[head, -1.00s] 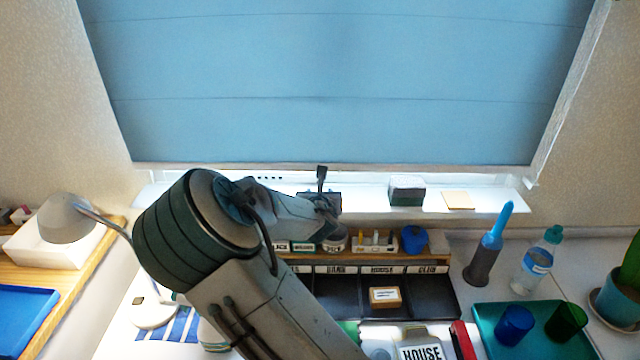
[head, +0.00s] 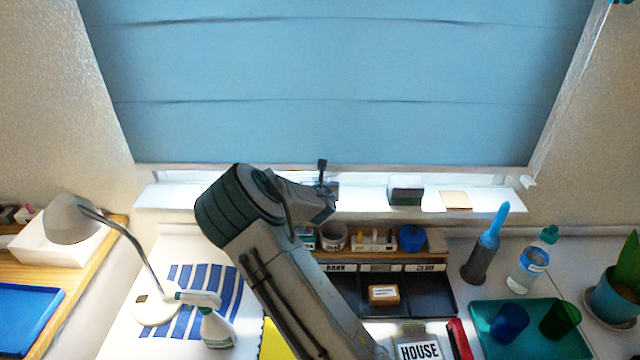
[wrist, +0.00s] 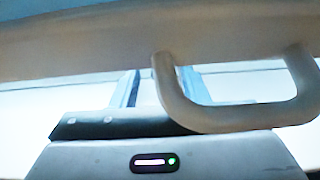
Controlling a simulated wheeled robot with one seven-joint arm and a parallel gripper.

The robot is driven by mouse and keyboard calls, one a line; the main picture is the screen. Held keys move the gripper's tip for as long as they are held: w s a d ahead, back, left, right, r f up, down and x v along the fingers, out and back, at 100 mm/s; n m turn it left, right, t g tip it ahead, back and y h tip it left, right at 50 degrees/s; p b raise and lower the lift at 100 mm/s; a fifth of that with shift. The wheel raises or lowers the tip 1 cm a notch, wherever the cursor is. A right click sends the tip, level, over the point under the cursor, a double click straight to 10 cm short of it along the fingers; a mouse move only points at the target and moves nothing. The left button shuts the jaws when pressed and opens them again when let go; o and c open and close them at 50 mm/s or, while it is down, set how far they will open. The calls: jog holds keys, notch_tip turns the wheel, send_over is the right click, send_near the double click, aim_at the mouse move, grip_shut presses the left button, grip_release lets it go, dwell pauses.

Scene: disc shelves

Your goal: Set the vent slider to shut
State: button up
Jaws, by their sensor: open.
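A pale, U-shaped loop (wrist: 235,115) hangs from a pale bar (wrist: 90,45) across the top of that view, in front of my gripper's body. I cannot tell whether the loop belongs to the vent slider. In the head view my gripper end is at the window sill, below the blue blind, its fingers not clear. The vent slider cannot be made out there; my arm covers part of the window frame.
The blue blind (head: 330,80) covers the window. A dark-and-white block (head: 406,190) and a tan pad (head: 455,200) lie on the sill (head: 370,201). Below stand a black compartment tray (head: 439,298), a blue cup (head: 411,238), a spray bottle (head: 216,328) and a lamp (head: 72,220).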

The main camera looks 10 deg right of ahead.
grip_shut()
jog(key=a+b, duration=0.1)
jog(key=a, duration=0.3)
jog(key=w+a+b, duration=0.1)
jog(key=a+b, duration=0.1)
jog(key=a, duration=0.2)
jog(key=w+a+b, duration=0.1)
jog(key=a+b, duration=0.1)
jog(key=a, duration=0.2)
jog(key=shift+w+a+f, duration=0.1)
jog(key=shift+w+f, duration=0.05)
jog(key=shift+f, duration=0.05)
jog(key=shift+w+a+r+b, duration=0.1)
jog(key=shift+a+r+b, duration=0.15)
jog(key=shift+a, duration=0.3)
